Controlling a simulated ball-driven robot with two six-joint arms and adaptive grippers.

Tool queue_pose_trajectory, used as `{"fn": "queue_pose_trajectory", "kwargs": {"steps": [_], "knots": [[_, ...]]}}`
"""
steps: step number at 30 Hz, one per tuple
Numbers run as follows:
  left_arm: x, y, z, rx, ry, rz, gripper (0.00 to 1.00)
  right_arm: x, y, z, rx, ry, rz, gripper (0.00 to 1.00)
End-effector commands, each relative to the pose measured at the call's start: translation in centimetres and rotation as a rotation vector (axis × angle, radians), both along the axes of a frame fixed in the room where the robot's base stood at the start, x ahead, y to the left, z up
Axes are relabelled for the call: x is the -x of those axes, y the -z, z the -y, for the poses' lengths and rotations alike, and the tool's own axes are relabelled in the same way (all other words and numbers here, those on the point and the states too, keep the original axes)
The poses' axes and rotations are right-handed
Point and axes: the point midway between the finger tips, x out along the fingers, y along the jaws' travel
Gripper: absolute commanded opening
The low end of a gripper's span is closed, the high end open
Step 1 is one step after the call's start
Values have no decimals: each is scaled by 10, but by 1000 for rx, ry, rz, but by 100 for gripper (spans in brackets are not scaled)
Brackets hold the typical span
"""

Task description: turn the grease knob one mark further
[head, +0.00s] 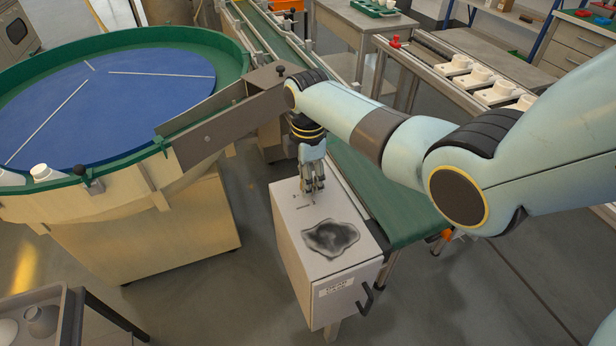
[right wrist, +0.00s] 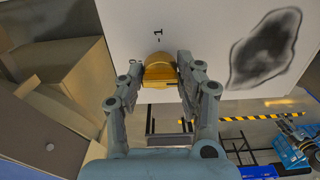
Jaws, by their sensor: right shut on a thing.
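The grease knob (right wrist: 159,72) is a rounded brass-yellow piece on the white face of a box, seen in the right wrist view. A printed "-1" (right wrist: 158,33) stands just above it and a small mark, perhaps a 0, is at its upper left. My right gripper (right wrist: 161,82) is shut on the knob, one finger on each side. In the head view my right gripper (head: 313,188) reaches down to the top of the white box (head: 345,292); the knob is hidden there by the fingers. My left gripper is not in view.
A dark grease stain (head: 332,238) marks the box top near the gripper. A large green-rimmed bowl (head: 95,192) with a blue disc stands left. A green conveyor (head: 385,190) runs beside the box under my right arm. Floor is clear in front.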

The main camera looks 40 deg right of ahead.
Motion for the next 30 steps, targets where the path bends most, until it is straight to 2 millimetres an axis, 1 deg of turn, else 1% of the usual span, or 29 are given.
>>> {"fn": "queue_pose_trajectory", "kwargs": {"steps": [5, 11, 21, 30], "knots": [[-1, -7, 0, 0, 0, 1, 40, 1, -1, 0, 0, 72, -4, 3], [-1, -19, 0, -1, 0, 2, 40, 1, -2, 0, 0, 220, -4, 3], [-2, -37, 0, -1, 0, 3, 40, 1, -1, 0, 0, 541, -5, 3], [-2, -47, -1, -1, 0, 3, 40, 1, -1, 0, 1, 826, -4, 3]]}}
